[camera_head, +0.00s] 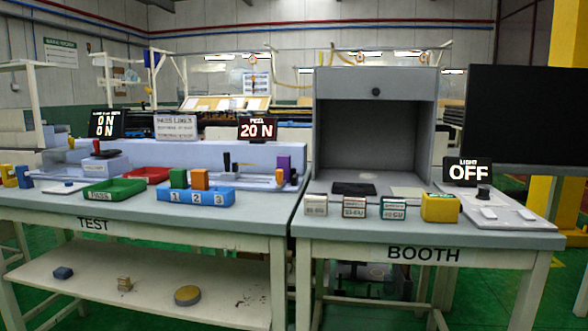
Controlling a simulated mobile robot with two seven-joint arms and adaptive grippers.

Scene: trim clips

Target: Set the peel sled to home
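A grey peel rig stands at the right end of the TEST table, below a small black display (257,129) reading "PEEL 20 N". The rig has a low pale rail bed (250,180). A dark upright post (227,162) stands near its left part, and a purple block (283,164) with dark upright parts stands at its right end. I cannot tell for certain which of these parts is the peel sled, or where its home mark is. Neither of my grippers is in view.
In front of the rig, a blue numbered tray (195,199) holds green and orange blocks. Green (113,190) and red (146,175) trays lie left. The BOOTH table holds a grey booth (376,80), small boxes, a yellow block (440,207) and a light display (468,172) reading "OFF".

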